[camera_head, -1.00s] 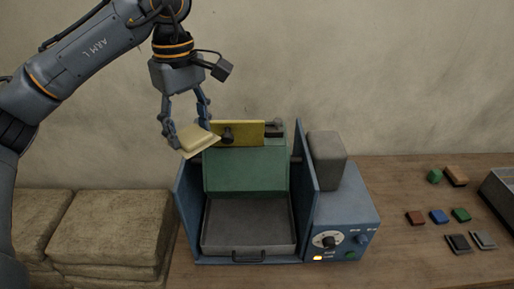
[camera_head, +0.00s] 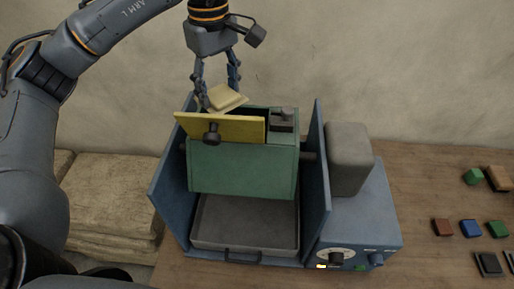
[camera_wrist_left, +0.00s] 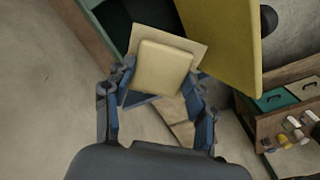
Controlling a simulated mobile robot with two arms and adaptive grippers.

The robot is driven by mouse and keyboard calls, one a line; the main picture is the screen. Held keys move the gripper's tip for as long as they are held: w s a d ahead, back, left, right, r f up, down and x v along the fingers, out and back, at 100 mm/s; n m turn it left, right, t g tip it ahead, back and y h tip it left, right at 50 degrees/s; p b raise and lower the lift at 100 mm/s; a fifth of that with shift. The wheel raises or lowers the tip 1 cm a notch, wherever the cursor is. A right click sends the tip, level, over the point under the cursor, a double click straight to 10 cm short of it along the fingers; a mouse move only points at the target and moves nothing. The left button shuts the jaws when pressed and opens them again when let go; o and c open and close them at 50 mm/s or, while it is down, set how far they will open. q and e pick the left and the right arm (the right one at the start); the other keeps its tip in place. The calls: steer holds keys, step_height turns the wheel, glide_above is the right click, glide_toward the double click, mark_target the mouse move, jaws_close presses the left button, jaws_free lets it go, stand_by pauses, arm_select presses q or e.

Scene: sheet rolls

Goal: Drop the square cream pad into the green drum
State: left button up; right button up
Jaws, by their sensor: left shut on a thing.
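My left gripper (camera_head: 219,99) is shut on the square cream pad (camera_head: 228,97). It holds the pad tilted, just above the back edge of the green drum (camera_head: 243,168). The drum's yellow lid (camera_head: 228,128) stands raised, with a dark opening behind it. In the left wrist view the pad (camera_wrist_left: 163,66) sits between the fingertips (camera_wrist_left: 160,92), beside the dark opening (camera_wrist_left: 150,12) and the yellow lid (camera_wrist_left: 222,40). The contact between fingers and drum is hidden. My right gripper is not in view.
Blue side panels (camera_head: 318,170) flank the drum, with a grey tray (camera_head: 245,222) below. A control box (camera_head: 362,220) with a grey block (camera_head: 348,157) stands at right. Several small coloured blocks lie on the wooden table (camera_head: 410,200). Folded beige stacks (camera_head: 110,195) are at left.

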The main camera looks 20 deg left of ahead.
arm_select(q)
steer(key=shift+f, duration=0.5)
step_height(320, 180, down, 4)
steer(key=b, duration=0.2)
steer(key=shift+b, duration=0.4)
steer(key=shift+f+b, duration=0.4)
steer(key=shift+f, duration=0.3)
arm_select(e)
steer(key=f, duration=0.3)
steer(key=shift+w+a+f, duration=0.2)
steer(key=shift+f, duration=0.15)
arm_select(q)
steer(key=o, duration=1.2)
steer(key=shift+o, duration=0.4)
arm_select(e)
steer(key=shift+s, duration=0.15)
